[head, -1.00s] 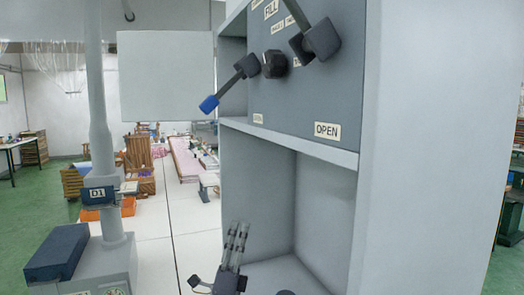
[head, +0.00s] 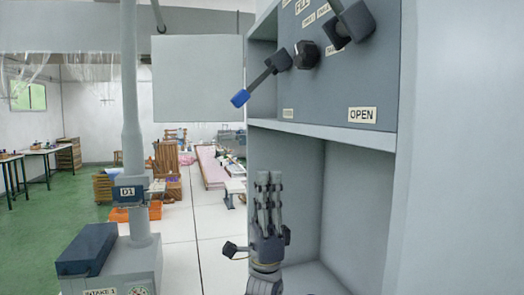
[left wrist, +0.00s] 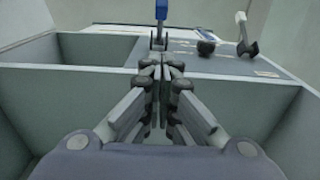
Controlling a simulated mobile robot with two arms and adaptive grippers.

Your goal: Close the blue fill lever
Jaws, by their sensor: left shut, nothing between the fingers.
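The blue fill lever (head: 240,97) is a dark arm with a blue tip. In the head view it slopes down and left from the grey panel (head: 340,82), with its tip beyond the panel's left edge. In the left wrist view its blue tip (left wrist: 161,9) shows straight ahead, past my fingertips. My left gripper (head: 269,178) is shut and empty, fingers pointing up, in front of the cabinet's lower open bay. It is below the lever and apart from it. The fingers also fill the middle of the left wrist view (left wrist: 163,68). My right gripper is not in view.
A shelf edge (head: 325,134) runs under the panel, above my left gripper. A second lever (head: 349,24) and a dark knob (head: 306,54) are on the panel. An "OPEN" label (head: 362,115) is at lower right. A grey plate (head: 197,78) stands left of the lever.

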